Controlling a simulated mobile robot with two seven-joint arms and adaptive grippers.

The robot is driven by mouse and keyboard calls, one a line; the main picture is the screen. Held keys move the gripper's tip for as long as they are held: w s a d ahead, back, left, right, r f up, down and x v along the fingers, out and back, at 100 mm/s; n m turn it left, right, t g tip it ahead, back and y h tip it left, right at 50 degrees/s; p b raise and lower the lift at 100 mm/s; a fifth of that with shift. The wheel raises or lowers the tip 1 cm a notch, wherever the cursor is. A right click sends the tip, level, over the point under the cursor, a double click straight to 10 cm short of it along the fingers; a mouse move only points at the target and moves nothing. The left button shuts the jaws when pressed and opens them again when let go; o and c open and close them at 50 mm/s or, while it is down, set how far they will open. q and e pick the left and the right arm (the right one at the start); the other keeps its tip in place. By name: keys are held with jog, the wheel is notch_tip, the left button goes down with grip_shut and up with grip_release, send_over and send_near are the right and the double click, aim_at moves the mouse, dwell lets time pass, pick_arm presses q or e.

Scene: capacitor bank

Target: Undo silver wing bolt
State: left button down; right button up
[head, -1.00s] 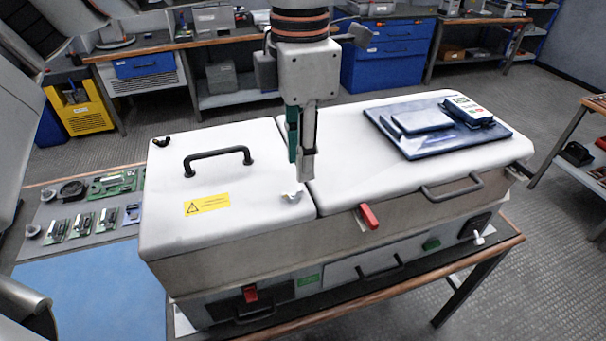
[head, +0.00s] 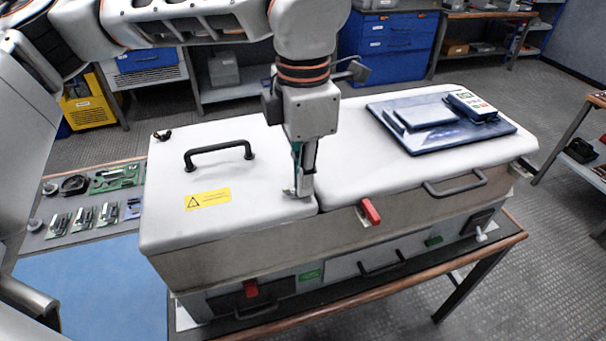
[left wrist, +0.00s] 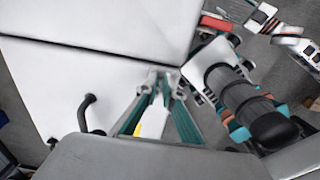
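The silver wing bolt (head: 288,192) sits at the near right corner of the left white lid (head: 240,150), mostly hidden by my left gripper (head: 303,190). That gripper points straight down, its tips at the bolt and close to the lid. In the left wrist view the two green-backed fingers of my left gripper (left wrist: 162,80) stand apart, with a small pale shape between their tips that looks like the bolt. I cannot tell whether the fingers touch it. A second, black wing bolt (head: 162,135) sits at the lid's far left corner.
The lid has a black handle (head: 219,155) and a yellow warning label (head: 207,199). A red latch (head: 370,212) is on the front, right of the gripper. A blue tray (head: 440,125) with a meter lies on the right lid. Circuit boards (head: 85,215) lie at left.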

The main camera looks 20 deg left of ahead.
pick_arm(q)
jog(key=shift+a+n+b, duration=0.15)
jog(key=shift+n+b, duration=0.15)
jog(key=shift+n, duration=0.5)
jog(key=shift+w+a+f+n+b, duration=0.15)
jog(key=shift+n+b, duration=0.25)
jog(key=shift+n, duration=0.6)
jog(key=n, duration=0.2)
jog(key=n+b, duration=0.1)
jog(key=n, duration=0.1)
jog(key=shift+w+a+n, duration=0.1)
jog(key=shift+a+n, duration=0.1)
jog(key=shift+n, duration=0.1)
jog(key=n, duration=0.2)
jog(key=shift+a+n, duration=0.2)
jog(key=shift+n, duration=0.2)
jog(key=n, duration=0.3)
jog(key=n+b, duration=0.1)
jog(key=n, duration=0.1)
jog(key=shift+a, duration=0.35)
jog(key=n, duration=0.4)
jog(key=shift+s+a+n+b, duration=0.25)
jog(key=shift+s+n+b, duration=0.1)
jog(key=shift+n, duration=0.05)
jog(key=shift+s+a+f+n, duration=0.1)
jog(key=shift+s+n, duration=0.05)
jog(key=shift+n, duration=0.85)
jog(key=shift+s+a+n, duration=0.1)
jog(key=shift+n, duration=0.9)
jog(key=shift+d, duration=0.1)
